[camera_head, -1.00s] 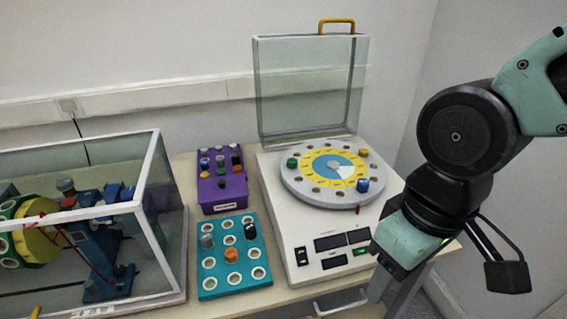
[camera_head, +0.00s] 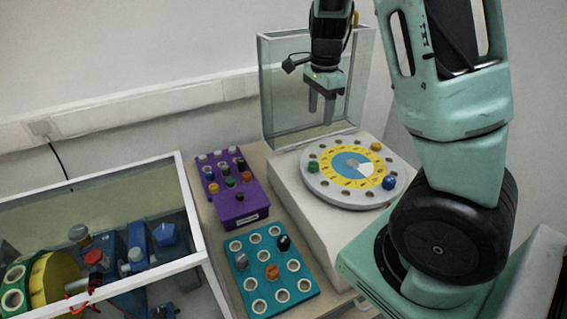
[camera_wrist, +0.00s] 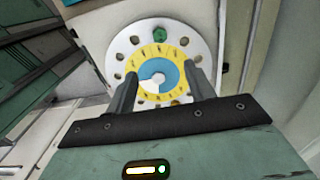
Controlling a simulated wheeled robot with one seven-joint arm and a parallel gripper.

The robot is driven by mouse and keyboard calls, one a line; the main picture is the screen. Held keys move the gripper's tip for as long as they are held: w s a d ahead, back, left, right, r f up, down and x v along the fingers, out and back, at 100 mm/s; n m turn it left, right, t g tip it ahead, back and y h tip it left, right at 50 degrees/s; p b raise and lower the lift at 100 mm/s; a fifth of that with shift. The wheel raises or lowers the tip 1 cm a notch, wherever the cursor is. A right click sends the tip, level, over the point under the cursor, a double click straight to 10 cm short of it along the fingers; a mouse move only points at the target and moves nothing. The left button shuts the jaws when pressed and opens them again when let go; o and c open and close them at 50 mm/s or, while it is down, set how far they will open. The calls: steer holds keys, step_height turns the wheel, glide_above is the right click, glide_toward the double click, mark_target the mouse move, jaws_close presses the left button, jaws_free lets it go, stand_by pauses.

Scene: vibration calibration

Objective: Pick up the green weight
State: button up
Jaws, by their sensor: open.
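A green weight (camera_head: 313,166) sits on the left edge of the round grey disc (camera_head: 327,190) with holes and a yellow and blue centre. In the wrist view the green weight (camera_wrist: 159,33) is at the far edge of the disc, beyond my fingertips. My gripper (camera_head: 321,109) is open and empty, pointing down above the back of the disc, clearly apart from the weight. It also shows in the wrist view (camera_wrist: 162,77), with its two fingers framing the disc's centre.
An orange weight (camera_head: 376,146) and a blue weight (camera_head: 388,182) are also on the disc. The raised clear lid (camera_head: 283,95) stands behind it. A teal rack (camera_head: 262,298) with several weights and a glass-walled case (camera_head: 190,215) stand to the left.

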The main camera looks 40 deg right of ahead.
glide_above(314, 164)
step_height(314, 164, down, 11)
steer(key=shift+s+d+r, duration=0.1)
steer(key=shift+s+d, duration=0.05)
steer(key=shift+w+a+f+p, duration=0.1)
steer(key=shift+f+p, duration=0.3)
steer(key=shift+f, duration=1.15)
steer(key=shift+w+a+f+p, duration=0.1)
steer(key=shift+f+p, duration=0.25)
steer(key=shift+f, duration=1.2)
steer(key=c, duration=1)
